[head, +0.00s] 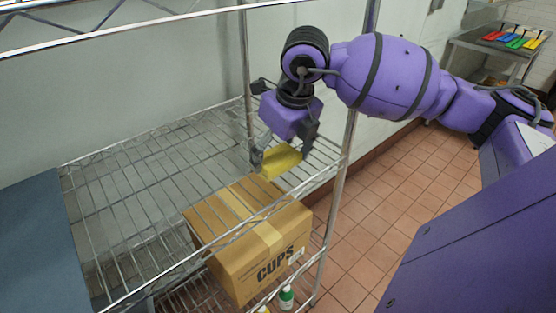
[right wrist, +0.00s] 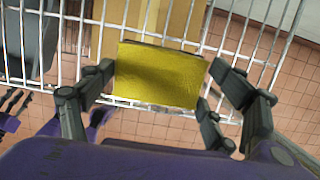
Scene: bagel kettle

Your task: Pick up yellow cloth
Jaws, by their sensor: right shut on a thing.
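The yellow cloth (head: 280,161) is a small folded block at the right end of the wire shelf in the head view. It also fills the middle of the right wrist view (right wrist: 158,76). My right gripper (head: 284,155) reaches down over it from above, with a finger on each side. In the right wrist view my right gripper's fingers (right wrist: 160,88) flank the cloth, and it is shut on the cloth. I cannot tell whether the cloth still touches the shelf wires. My left gripper is not clearly seen in the head view.
The wire shelf (head: 130,190) is otherwise bare. A cardboard box marked CUPS (head: 255,255) sits below it, with a green-labelled bottle (head: 286,297) lower down. A shelf post (head: 337,205) stands close to my right arm. A metal table (head: 500,48) with coloured tools stands far right.

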